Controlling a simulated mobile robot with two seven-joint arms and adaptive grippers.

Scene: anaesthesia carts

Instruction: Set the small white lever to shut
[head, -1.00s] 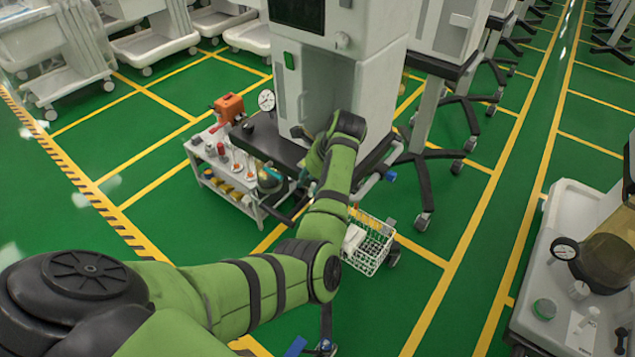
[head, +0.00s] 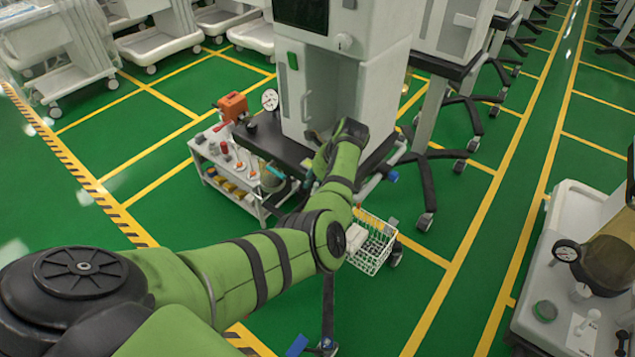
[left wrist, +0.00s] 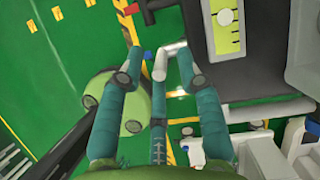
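My left gripper (head: 318,162) is at the front of the tall white anaesthesia cart (head: 378,95), low by its dark shelf; my own wrist hides most of it. No other lever can be made out. My right gripper is not in view.
A low white trolley (head: 252,203) with bottles and an orange device (head: 233,105) stands left of the cart. A wire basket (head: 372,252) hangs low in front. Another cart (head: 545,315) stands at the right. Green floor (head: 455,285) is open between.

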